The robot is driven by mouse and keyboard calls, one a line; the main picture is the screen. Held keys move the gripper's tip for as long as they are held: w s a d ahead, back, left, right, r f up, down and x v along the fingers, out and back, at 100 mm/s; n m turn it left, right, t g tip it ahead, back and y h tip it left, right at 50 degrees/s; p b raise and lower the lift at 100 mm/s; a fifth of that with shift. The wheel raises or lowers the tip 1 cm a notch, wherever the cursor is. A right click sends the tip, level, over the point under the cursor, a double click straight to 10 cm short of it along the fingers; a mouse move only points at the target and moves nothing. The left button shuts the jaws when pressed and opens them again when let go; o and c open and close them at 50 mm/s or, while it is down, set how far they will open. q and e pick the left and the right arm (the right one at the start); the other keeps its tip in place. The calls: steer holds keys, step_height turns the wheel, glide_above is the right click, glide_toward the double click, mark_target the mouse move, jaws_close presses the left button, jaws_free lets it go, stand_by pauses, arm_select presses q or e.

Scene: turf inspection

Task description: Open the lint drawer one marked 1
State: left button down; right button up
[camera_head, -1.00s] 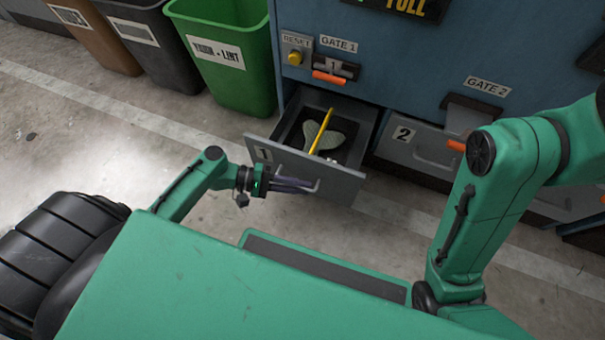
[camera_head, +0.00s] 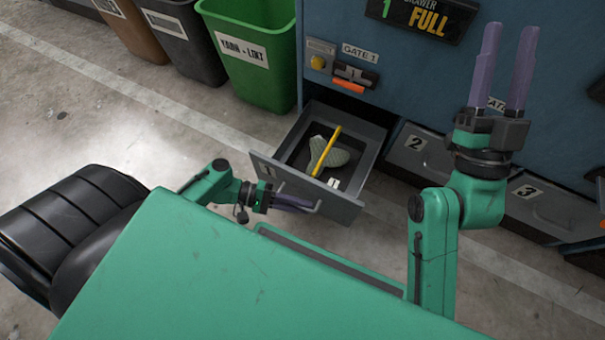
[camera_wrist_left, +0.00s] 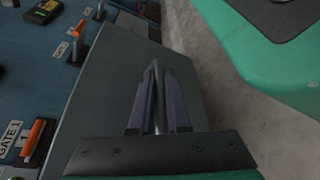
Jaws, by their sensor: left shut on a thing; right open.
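Lint drawer one (camera_head: 338,203), grey and marked 1, stands pulled out of the blue machine. Inside it lie a yellow stick (camera_head: 327,152), a grey-green lint-like piece (camera_head: 338,157) and a small white item (camera_head: 334,183). My left gripper (camera_head: 312,207) is shut on the drawer's handle at the front panel. My right gripper (camera_head: 507,65) is raised, open and empty, in front of the machine at the right.
Gate 1's orange handle (camera_head: 348,85) is above the drawer, beside a yellow reset button (camera_head: 318,62). Drawers marked 2 (camera_head: 420,152) and 3 (camera_head: 545,206) are shut. A green bin (camera_head: 252,65) stands left of the machine. The floor at left is clear.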

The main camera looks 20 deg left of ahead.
arm_select(q)
steer(key=shift+s+a, duration=0.1)
steer(key=shift+s, duration=0.15)
arm_select(e)
steer(key=shift+w+a+f+g, duration=0.1)
steer(key=shift+w+f+g, duration=0.05)
steer(key=shift+f, duration=0.45)
steer(key=shift+w+a+f+g, duration=0.1)
steer(key=shift+w+f+g, duration=0.1)
steer(key=shift+f, duration=0.35)
steer(key=shift+w+a+f+g, duration=0.1)
steer(key=shift+w+f+g, duration=0.05)
steer(key=shift+f, duration=0.45)
arm_select(q)
steer(key=c, duration=0.9)
jaws_free()
